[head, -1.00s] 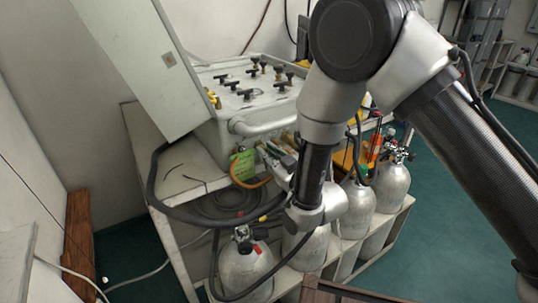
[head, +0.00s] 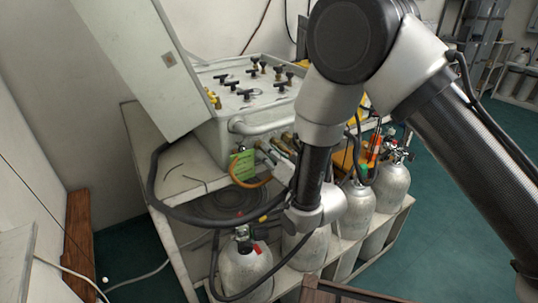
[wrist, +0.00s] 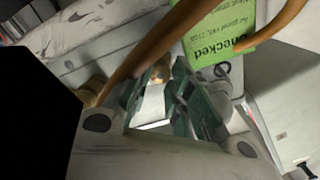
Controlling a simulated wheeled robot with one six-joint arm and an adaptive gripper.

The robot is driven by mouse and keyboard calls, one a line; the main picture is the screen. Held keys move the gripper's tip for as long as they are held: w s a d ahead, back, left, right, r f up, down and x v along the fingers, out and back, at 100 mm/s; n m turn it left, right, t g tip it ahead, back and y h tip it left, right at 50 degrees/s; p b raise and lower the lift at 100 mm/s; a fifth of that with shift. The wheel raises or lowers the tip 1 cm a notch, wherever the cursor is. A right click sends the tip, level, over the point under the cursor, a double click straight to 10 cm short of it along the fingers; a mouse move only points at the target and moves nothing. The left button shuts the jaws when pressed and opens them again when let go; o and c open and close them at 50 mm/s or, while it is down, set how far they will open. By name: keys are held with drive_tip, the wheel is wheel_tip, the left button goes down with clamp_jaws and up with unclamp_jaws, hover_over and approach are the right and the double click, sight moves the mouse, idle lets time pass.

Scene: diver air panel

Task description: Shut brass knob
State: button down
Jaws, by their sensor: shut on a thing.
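The brass knob (wrist: 160,73) shows as a small brass-coloured end between my fingertips in the wrist view, on the front of the panel box. My gripper (wrist: 166,82) is shut on it, with one dark green finger pad on each side. Most of the knob is hidden by the fingers. In the head view my gripper (head: 274,158) is at the lower front of the pale panel box (head: 212,135), beside brass fittings. The knob itself cannot be picked out there.
A green "Checked" tag (wrist: 216,30) and an orange hose (wrist: 150,45) lie close to my fingers. A thick black hose (head: 152,190) loops over the bench. Several grey cylinders (head: 358,205) stand below. The panel's lid (head: 150,65) stands raised at left.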

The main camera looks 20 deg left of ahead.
drive_tip(key=shift+m, duration=0.6)
drive_tip(key=c, duration=1.5)
unclamp_jaws()
drive_tip(key=shift+c, duration=0.2)
drive_tip(key=shift+d, duration=0.1)
drive_tip(key=v, duration=1.2)
drive_tip(key=shift+f, duration=0.1)
